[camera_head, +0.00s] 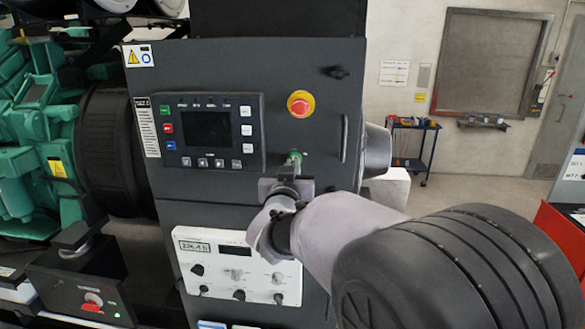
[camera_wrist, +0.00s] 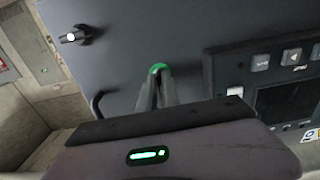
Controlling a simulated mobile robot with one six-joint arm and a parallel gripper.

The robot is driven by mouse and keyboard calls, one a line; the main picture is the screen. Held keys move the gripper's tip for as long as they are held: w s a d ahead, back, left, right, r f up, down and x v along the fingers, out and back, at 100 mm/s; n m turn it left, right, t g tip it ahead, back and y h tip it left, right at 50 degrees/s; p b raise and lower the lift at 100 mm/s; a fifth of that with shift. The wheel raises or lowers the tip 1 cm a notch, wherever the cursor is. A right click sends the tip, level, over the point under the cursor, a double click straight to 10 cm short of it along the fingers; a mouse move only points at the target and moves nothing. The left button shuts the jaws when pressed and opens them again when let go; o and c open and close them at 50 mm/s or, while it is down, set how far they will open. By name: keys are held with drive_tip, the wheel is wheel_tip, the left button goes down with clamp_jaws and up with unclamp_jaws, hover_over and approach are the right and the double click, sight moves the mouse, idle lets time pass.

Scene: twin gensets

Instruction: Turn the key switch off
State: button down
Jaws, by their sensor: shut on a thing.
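The key switch (camera_head: 294,157) sits on the dark control panel (camera_head: 264,70), below the red emergency stop button and right of the display unit. Only a little of its green rim shows behind my gripper (camera_head: 287,178). In the wrist view the green rim of the key switch (camera_wrist: 158,68) shows just beyond the fingertips of my gripper (camera_wrist: 158,78). The fingers are close together and shut on the key. The key itself is hidden between them, so I cannot tell which way it points.
The emergency stop (camera_head: 300,104) is above my gripper. The display unit (camera_head: 208,130) is to the left, and a vertical handle (camera_head: 344,138) is to the right. A white knob panel (camera_head: 240,266) is below. A green engine (camera_head: 35,130) stands far left.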

drive_tip(key=c, duration=1.6)
unclamp_jaws()
drive_tip(key=shift+o, duration=0.2)
drive_tip(key=s+b, duration=0.1)
drive_tip(key=s, duration=1.6)
drive_tip(key=shift+s+a+b, duration=0.25)
drive_tip(key=shift+a+b, duration=0.05)
